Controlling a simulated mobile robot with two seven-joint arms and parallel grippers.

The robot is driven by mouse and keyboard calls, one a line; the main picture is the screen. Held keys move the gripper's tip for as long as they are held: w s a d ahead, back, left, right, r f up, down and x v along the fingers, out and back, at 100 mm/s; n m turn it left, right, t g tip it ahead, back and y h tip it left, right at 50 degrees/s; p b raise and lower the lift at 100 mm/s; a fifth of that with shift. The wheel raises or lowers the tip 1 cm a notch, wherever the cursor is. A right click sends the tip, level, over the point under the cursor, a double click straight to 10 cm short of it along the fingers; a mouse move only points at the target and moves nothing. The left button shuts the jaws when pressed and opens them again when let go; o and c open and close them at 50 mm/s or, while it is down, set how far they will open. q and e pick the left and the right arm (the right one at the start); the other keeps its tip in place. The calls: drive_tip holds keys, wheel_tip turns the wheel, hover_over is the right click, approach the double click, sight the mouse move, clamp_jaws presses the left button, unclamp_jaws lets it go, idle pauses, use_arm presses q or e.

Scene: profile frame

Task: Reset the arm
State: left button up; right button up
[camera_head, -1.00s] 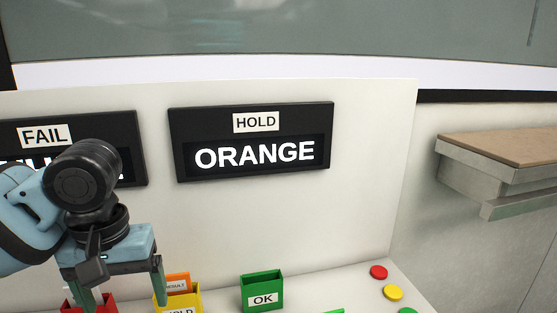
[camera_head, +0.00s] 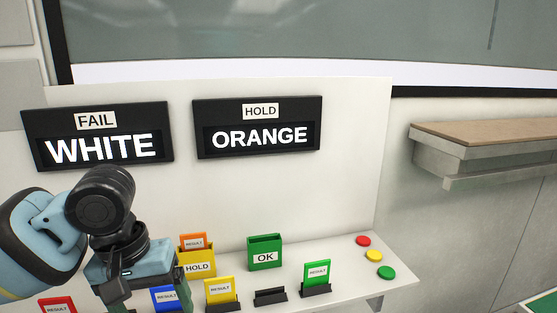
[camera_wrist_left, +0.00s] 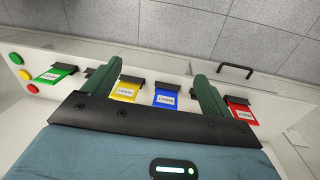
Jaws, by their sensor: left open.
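My left arm comes in from the left in the head view, and its gripper (camera_head: 138,268) hangs over the left part of the white shelf, its fingers largely hidden there. In the left wrist view the two green fingers of the left gripper (camera_wrist_left: 156,82) are spread wide with nothing between them. Beyond them stand a yellow card (camera_wrist_left: 126,89) and a blue card (camera_wrist_left: 165,98), apart from the fingers. A red card (camera_wrist_left: 241,111) is to the right and a green card (camera_wrist_left: 56,73) to the left. My right gripper is not in view.
An orange card (camera_head: 193,241) stands in the yellow HOLD box (camera_head: 197,256). A green OK box (camera_head: 265,243) is beside it. One black holder (camera_head: 270,296) is empty. Red, yellow and green buttons (camera_head: 374,256) are at the right end. FAIL WHITE (camera_head: 98,135) and HOLD ORANGE (camera_head: 258,127) signs hang behind.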

use_arm(q)
drive_tip(key=w+d+f+m+t+h, duration=0.1)
drive_tip(key=w+d+f+t+h, duration=0.15)
drive_tip(key=d+f, duration=0.5)
drive_tip(key=w+d+f+m+t+h, duration=0.15)
drive_tip(key=d+f+h, duration=0.25)
drive_tip(key=f, duration=0.7)
drive_tip(key=s+a+f+t+y, duration=0.1)
drive_tip(key=s+a+f+t, duration=0.1)
drive_tip(key=f, duration=0.4)
drive_tip(key=s+a+f+t, duration=0.1)
drive_tip(key=s+f+t, duration=0.1)
drive_tip(key=f, duration=0.4)
drive_tip(key=s+a+f+y, duration=0.2)
drive_tip(key=s+a+f, duration=0.3)
drive_tip(key=s, duration=0.3)
drive_tip(key=s+a+f+m+t+y, duration=0.1)
drive_tip(key=s+a+f+y, duration=0.2)
drive_tip(key=s+a+f, duration=0.2)
drive_tip(key=s, duration=0.3)
drive_tip(key=shift+s+f, duration=0.15)
drive_tip(key=shift+f, duration=0.1)
drive_tip(key=shift+m, duration=0.25)
